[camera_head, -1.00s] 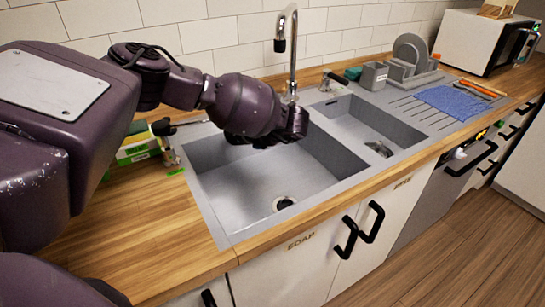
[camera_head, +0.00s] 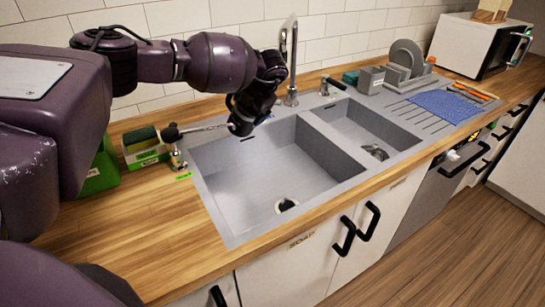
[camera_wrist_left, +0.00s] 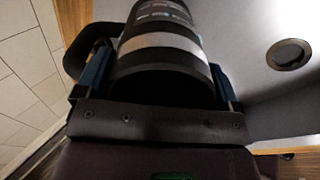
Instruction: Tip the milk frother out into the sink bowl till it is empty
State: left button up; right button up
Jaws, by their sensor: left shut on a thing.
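My left gripper (camera_head: 248,112) is over the back left part of the large grey sink bowl (camera_head: 245,180) in the head view. The milk frother (camera_wrist_left: 160,48) fills the upper middle of the left wrist view as a dark cylinder with a pale silver band. The left gripper (camera_wrist_left: 157,82) is shut on it, with blue-edged fingers at both sides. The frother is mostly hidden by the gripper in the head view. Its contents cannot be seen. The sink bowl (camera_wrist_left: 265,90) also shows in the wrist view. My right gripper is not in view.
A faucet (camera_head: 290,60) stands behind the sink. A small second basin (camera_head: 365,125) lies right of it, and a dish rack with plates (camera_head: 405,55) beyond. A green sponge box (camera_head: 147,150) stands on the left counter. The front left counter is clear.

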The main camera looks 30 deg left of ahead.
pick_arm(q)
jog(key=a+f+h+b, duration=0.2)
jog(key=a+f+g+h+b, duration=0.1)
jog(key=f+h, duration=0.1)
jog(key=shift+w+a, duration=0.2)
jog(key=shift+w, duration=0.2)
jog(key=shift+w+a+r+h, duration=0.2)
jog(key=shift+r+h, duration=0.1)
jog(key=shift+r, duration=0.2)
jog(key=shift+a+r, duration=0.2)
jog(key=shift+r, duration=0.15)
jog(key=shift+s+a+r+h, duration=0.1)
jog(key=shift+r+h, duration=0.35)
jog(key=shift+h, duration=0.05)
jog(key=shift+a+r, duration=0.1)
jog(key=shift+a, duration=0.05)
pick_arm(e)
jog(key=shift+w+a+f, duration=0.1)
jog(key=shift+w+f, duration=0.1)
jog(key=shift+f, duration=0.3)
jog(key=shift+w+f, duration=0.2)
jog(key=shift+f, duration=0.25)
pick_arm(q)
jog(key=shift+r, duration=0.1)
